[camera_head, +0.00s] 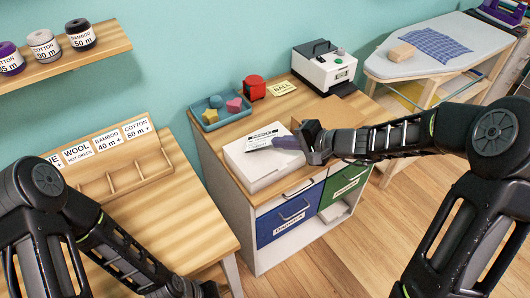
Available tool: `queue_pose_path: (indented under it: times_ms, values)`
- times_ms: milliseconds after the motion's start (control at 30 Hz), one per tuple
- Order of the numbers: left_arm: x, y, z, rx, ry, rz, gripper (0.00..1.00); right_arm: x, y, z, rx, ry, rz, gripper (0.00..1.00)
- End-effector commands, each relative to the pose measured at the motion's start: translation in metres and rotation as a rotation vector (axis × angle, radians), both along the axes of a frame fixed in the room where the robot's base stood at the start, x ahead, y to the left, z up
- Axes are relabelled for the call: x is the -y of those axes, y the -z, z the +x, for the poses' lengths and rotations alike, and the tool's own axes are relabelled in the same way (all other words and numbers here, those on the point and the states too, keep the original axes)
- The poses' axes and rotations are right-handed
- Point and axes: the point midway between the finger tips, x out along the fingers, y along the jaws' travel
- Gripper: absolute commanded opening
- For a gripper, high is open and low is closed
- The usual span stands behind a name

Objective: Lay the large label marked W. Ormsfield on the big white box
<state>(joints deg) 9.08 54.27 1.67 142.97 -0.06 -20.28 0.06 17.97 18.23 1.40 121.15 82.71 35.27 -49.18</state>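The big white box (261,168) lies on the wooden top of the cabinet. The large label (264,134), a white card with dark print too small to read, is over the back part of the box. My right gripper (288,142) reaches in from the right, with its fingers at the label's right end. It appears shut on the label. I cannot tell whether the label touches the box top.
A blue tray (209,126) with small shapes, a red object (254,88) and a BALL card (282,89) are behind the box. A label printer (325,68) stands at the back right. A wooden rack (120,182) with cards is on the left table.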

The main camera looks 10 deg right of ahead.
Motion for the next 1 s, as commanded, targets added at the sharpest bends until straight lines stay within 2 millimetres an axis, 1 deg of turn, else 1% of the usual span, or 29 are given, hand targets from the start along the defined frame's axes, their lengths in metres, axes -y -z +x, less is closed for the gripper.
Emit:
queue_pose_path:
  times_ms: [267, 400, 433, 767, 1000]
  values:
    - [0.000, 0.000, 0.000, 0.000, 0.000, 0.000, 0.00, 0.000, -0.001, 0.000, 0.000, 0.000, 0.000, 0.00]
    - [0.000, 0.000, 0.000, 0.000, 0.000, 0.000, 0.00, 0.000, -0.001, 0.000, 0.000, 0.000, 0.000, 0.12]
    - [0.000, 0.000, 0.000, 0.000, 0.000, 0.000, 0.00, 0.000, -0.001, 0.000, 0.000, 0.000, 0.000, 0.13]
    - [0.000, -0.002, 0.000, 0.001, 0.000, 0.000, 0.00, 0.003, -0.003, -0.002, 0.000, 0.002, 0.000, 0.13]
    - [0.000, -0.009, 0.000, 0.001, 0.000, 0.000, 0.00, 0.020, -0.017, -0.018, 0.001, 0.003, -0.001, 0.13]
